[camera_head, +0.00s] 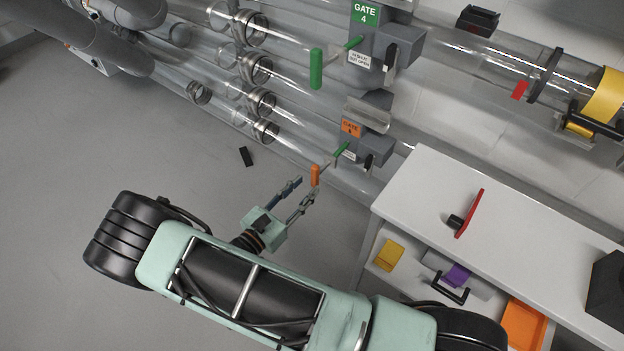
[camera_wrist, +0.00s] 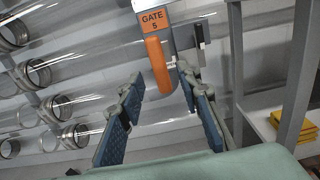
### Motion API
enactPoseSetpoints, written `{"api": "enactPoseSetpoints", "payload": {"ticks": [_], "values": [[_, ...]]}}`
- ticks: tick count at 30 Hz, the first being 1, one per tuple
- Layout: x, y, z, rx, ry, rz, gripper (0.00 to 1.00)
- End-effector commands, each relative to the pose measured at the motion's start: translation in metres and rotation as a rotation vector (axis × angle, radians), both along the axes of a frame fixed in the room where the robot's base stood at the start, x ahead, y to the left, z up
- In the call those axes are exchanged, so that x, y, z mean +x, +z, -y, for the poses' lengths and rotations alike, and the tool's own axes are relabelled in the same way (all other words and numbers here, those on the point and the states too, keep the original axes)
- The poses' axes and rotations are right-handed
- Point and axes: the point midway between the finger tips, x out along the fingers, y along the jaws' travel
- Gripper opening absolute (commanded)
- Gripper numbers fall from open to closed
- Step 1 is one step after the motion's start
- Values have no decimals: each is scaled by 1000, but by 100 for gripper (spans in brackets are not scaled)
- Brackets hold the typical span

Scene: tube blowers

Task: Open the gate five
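Gate five is a grey gate unit with an orange label (camera_head: 351,128) on a clear tube; the label reads GATE 5 in the wrist view (camera_wrist: 153,19). Its orange handle (camera_head: 315,175) is on the end of a green rod (camera_head: 341,150). In the wrist view the handle (camera_wrist: 158,66) hangs slightly tilted, ahead of and between my fingers. My gripper (camera_head: 299,190) is open, its two blue-padded fingers (camera_wrist: 165,95) spread apart. The fingertips are close to the handle. I cannot tell whether they touch it.
Gate 4 (camera_head: 365,14) with a green handle (camera_head: 316,68) is above. Clear tubes with metal rings (camera_head: 258,68) run along the wall. A white table (camera_head: 425,190) with a red part (camera_head: 469,213) stands at right, over a yellow block (camera_head: 389,254). Open floor lies at left.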

Motion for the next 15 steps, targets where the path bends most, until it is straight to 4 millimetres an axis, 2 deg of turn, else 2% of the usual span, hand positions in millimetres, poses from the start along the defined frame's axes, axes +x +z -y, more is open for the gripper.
{"api": "enactPoseSetpoints", "payload": {"ticks": [6, 10, 15], "values": [[-38, 0, -26, 3, 2, -1, 32], [-51, 0, -34, 1, 1, 1, 32], [-58, 0, -39, 1, 1, 1, 32]]}}
